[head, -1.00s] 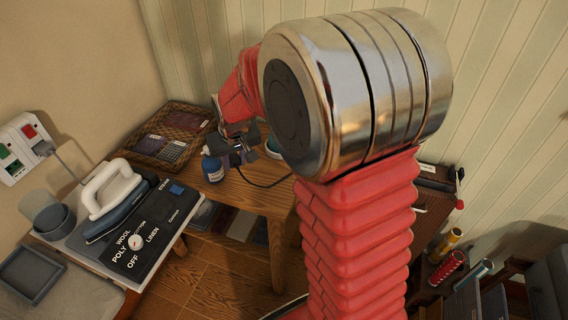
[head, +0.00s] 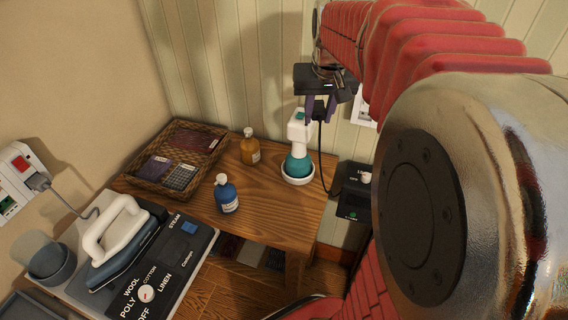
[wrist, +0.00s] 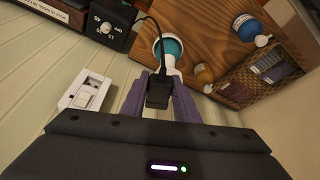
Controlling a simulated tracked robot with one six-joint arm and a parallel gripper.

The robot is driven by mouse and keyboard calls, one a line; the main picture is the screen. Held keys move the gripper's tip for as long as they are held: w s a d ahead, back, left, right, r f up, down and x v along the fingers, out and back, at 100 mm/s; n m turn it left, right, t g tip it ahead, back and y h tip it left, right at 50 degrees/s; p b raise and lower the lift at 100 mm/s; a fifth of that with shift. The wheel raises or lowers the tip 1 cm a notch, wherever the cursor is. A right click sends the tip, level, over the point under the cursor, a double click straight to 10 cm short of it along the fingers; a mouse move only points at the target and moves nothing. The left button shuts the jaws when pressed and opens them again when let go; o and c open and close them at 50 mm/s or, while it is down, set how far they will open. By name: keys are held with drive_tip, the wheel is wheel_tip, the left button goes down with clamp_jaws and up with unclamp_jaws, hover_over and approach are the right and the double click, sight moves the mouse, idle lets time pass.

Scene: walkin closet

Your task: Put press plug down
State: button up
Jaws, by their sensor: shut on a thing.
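My gripper (head: 320,108) is raised above the right end of the wooden table, near the striped wall. Its purple fingers are shut on a black plug (wrist: 158,93), seen clearly in the wrist view. The plug's black cord hangs down and runs to a dark box with a knob (head: 354,190), right of the table. This box also shows at the top left of the wrist view (wrist: 108,25). A white wall socket (wrist: 85,92) is left of the gripper in the wrist view, apart from the plug; it is partly hidden by my arm in the head view (head: 364,110).
A white and teal bottle in a white dish (head: 299,165) stands below my gripper. A blue bottle (head: 226,195), an amber bottle (head: 250,148) and a wicker basket (head: 147,171) stand on the table. An iron (head: 120,238) and a socket strip (head: 18,175) are at left.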

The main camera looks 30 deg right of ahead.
hover_over(309, 195)
wheel_tip(309, 195, down, 24)
drive_tip(key=shift+s+a+f, duration=0.15)
idle(0.5)
drive_tip(key=shift+f, duration=1.85)
drive_tip(key=shift+f, duration=0.15)
drive_tip(key=shift+s+a+f, duration=0.15)
drive_tip(key=shift+s+f, duration=0.1)
drive_tip(key=shift+f, duration=0.25)
drive_tip(key=o, duration=0.9)
drive_tip(key=shift+o, duration=1.3)
drive_tip(key=shift+w+r, duration=0.15)
drive_tip(key=shift+r, duration=0.4)
drive_tip(key=v, duration=1.2)
